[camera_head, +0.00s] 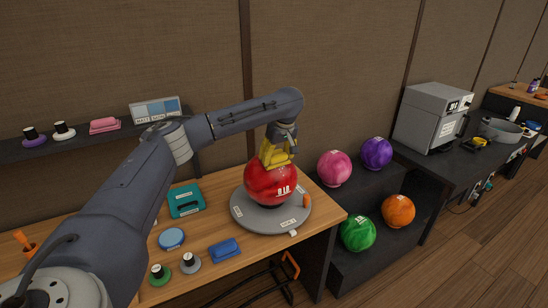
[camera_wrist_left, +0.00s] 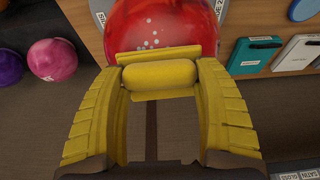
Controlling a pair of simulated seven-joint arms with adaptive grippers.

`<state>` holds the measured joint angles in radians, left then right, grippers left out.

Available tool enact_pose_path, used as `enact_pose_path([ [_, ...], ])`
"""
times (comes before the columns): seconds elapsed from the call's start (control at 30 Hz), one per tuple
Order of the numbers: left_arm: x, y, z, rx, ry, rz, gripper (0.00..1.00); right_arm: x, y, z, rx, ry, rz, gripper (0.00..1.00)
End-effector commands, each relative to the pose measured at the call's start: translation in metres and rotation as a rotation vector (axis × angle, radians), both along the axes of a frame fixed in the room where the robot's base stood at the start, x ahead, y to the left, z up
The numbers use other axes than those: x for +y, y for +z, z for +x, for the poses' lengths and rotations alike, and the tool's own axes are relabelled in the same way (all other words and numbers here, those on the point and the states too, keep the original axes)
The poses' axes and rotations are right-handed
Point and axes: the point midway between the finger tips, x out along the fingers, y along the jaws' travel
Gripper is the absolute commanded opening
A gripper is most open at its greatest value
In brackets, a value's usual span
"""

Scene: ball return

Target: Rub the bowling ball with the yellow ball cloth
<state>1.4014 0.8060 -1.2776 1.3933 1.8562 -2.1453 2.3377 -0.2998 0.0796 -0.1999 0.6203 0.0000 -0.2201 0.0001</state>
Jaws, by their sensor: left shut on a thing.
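The red bowling ball (camera_head: 270,186) rests on a round grey stand (camera_head: 245,213) on the wooden table. It also fills the top of the left wrist view (camera_wrist_left: 165,25). My left gripper (camera_head: 277,157) is at the top of the ball, with its yellow fingers pointing down. In the left wrist view the gripper (camera_wrist_left: 160,80) is shut on the yellow ball cloth (camera_wrist_left: 158,75), a folded pad lying across between the fingertips. The cloth's edge lies against or very near the ball; exact contact is hard to tell. My right gripper is not in view.
A teal case (camera_head: 186,201), a blue disc (camera_head: 171,238) and a blue block (camera_head: 224,250) lie left of the stand. A pink ball (camera_head: 334,168), purple ball (camera_head: 376,153), green ball (camera_head: 358,233) and orange ball (camera_head: 398,210) sit on the dark rack at right.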

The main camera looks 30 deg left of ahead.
Motion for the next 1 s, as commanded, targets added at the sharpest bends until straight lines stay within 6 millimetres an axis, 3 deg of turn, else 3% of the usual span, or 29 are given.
enact_pose_path([
  [0.23, -0.004, -0.003, 0.008, 0.004, 0.0, 0.0, 0.46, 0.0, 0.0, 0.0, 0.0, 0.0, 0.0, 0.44],
  [0.73, 0.008, -0.002, -0.015, 0.005, 0.0, 0.002, 0.46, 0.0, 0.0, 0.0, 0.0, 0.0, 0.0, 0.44],
  [1.0, 0.003, -0.001, -0.007, 0.004, 0.001, 0.0, 0.46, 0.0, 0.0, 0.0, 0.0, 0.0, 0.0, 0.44],
])
